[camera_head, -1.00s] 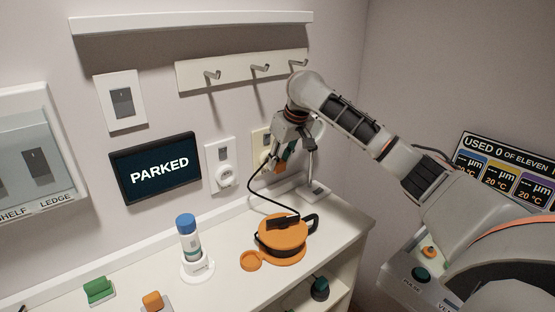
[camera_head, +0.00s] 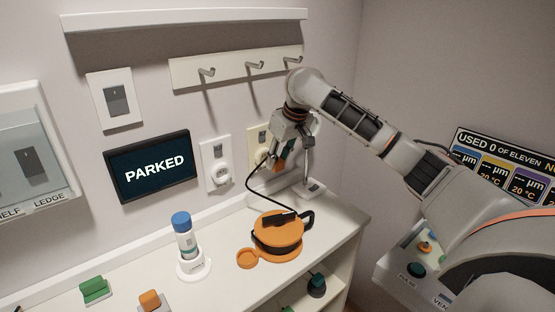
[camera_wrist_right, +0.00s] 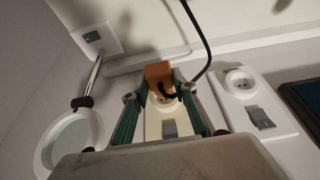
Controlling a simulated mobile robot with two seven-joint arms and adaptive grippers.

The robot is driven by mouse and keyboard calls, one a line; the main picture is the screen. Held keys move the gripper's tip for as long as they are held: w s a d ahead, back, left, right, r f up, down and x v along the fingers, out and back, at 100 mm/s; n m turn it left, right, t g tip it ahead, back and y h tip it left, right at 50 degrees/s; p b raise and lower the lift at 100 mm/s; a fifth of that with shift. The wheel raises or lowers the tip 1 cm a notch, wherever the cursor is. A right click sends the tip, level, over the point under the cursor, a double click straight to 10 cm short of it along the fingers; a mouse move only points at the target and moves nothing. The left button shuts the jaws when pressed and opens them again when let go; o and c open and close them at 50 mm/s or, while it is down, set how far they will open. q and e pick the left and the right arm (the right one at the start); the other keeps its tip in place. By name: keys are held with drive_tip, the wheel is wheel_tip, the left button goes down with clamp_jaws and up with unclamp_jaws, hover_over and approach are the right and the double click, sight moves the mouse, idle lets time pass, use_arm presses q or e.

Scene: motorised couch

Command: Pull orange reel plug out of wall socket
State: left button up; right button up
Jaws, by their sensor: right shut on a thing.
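The orange reel plug (camera_wrist_right: 158,72) is between the fingertips of my right gripper (camera_wrist_right: 158,88); it also shows in the head view (camera_head: 281,161). The right gripper (camera_head: 276,163) is shut on it, close in front of the cream wall socket (camera_head: 257,136). In the wrist view, the plug overlaps the upper part of the socket plate (camera_wrist_right: 168,130), and part of the socket face shows below it. I cannot tell whether the pins are clear of the socket. A black cable (camera_head: 249,184) runs to the orange reel (camera_head: 283,239) on the ledge. My left gripper is not in view.
A white socket (camera_head: 216,166) is just left. A thin metal stand (camera_head: 309,170) is close right of the gripper. Hooks (camera_head: 254,66) are above it. A blue-capped bottle (camera_head: 184,235) stands left of the reel on the ledge. The PARKED screen (camera_head: 152,166) is on the wall.

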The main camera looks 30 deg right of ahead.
sight(278, 160)
drive_tip(key=shift+v, duration=2)
drive_tip(key=v, duration=0.3)
drive_tip(key=shift+s+r, duration=0.15)
